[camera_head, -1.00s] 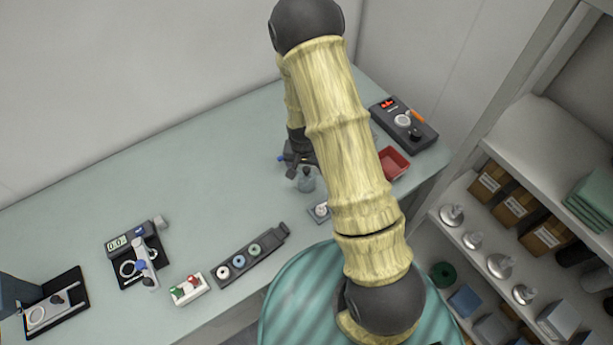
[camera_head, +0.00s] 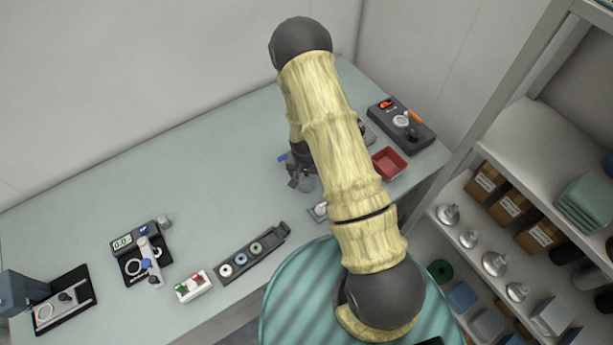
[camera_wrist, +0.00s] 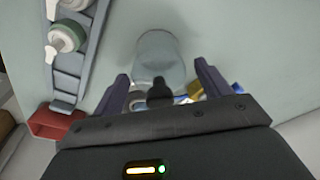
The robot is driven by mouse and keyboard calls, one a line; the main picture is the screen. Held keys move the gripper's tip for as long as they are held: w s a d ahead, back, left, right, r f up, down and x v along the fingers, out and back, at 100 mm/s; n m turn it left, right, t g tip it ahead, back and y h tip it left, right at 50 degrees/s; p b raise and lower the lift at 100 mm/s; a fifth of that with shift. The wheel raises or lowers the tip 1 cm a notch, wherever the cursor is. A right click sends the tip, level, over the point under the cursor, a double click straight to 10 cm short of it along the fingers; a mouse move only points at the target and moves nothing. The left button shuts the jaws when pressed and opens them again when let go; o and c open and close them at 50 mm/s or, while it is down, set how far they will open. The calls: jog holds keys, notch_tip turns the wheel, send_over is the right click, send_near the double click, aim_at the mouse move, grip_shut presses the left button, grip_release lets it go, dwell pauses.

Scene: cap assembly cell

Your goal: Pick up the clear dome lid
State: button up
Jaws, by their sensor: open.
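The clear dome lid (camera_wrist: 158,55) stands on the pale green bench in the wrist view, see-through and grey, with its rounded end towards the top. My gripper (camera_wrist: 161,74) is open, with one dark finger on either side of the dome's lower part in that picture. I cannot tell whether the fingers touch it. In the head view the dome (camera_head: 307,185) shows just beside my gripper (camera_head: 299,177), partly hidden by it and by my arm.
A dark rack (camera_head: 253,254) with several ring-shaped parts lies left of the dome. A red tray (camera_head: 388,163) and a dark device (camera_head: 401,124) stand at the right. A scale (camera_head: 140,255) stands further left.

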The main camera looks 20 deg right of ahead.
jog(key=c, duration=1)
notch_tip(320, 180, up, 10)
jog(key=b, duration=0.3)
jog(key=shift+f, duration=0.1)
dwell(0.6)
